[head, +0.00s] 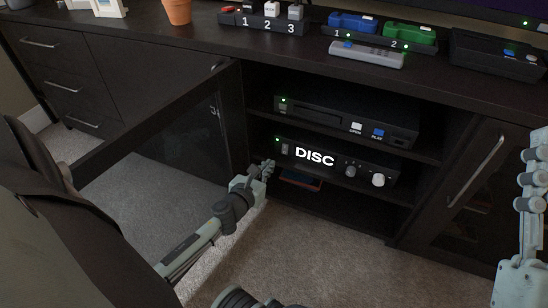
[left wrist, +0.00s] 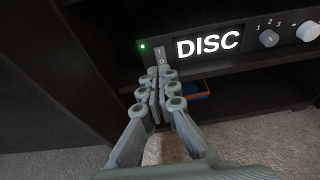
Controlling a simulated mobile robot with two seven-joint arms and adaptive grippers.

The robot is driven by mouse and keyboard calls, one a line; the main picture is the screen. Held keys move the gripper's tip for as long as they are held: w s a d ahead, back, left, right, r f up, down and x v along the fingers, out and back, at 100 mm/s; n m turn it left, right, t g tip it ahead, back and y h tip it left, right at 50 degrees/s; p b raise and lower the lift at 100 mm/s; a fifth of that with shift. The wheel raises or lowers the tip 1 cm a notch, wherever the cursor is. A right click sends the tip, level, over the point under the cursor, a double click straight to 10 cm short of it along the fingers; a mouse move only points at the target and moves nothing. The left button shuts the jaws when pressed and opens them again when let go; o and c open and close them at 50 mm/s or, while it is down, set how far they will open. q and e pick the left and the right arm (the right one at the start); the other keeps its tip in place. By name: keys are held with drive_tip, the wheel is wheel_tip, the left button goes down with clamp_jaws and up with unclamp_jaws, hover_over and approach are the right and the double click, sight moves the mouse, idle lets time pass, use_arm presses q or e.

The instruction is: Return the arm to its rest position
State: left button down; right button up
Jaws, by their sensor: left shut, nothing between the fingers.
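My left gripper (head: 268,168) is shut and empty at the front left of the open cabinet bay, its arm coming in from the lower left. In the left wrist view its fingers (left wrist: 162,82) are together, just below a rocker switch (left wrist: 159,56) on the unit whose display reads DISC (left wrist: 208,45). I cannot tell whether the fingertips touch the switch. In the head view this unit (head: 338,160) sits on the middle shelf with a green light lit. My right gripper (head: 532,150) points upward at the right edge; its opening is unclear.
An open glass cabinet door (head: 165,135) stands left of my left arm. A player (head: 335,117) sits on the upper shelf; a red and blue item (head: 302,179) lies low behind my gripper. Switches, colored boxes and a remote (head: 366,53) are on top. Carpet (head: 310,255) is clear in front.

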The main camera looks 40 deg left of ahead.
use_arm(q)
drive_tip(key=shift+s+d+r, duration=0.15)
drive_tip(key=shift+s+r, duration=0.2)
drive_tip(key=shift+s, duration=0.3)
use_arm(e)
drive_tip(key=shift+w+a+f+g, duration=0.15)
drive_tip(key=shift+w+f+g, duration=0.05)
drive_tip(key=shift+f+g, duration=0.15)
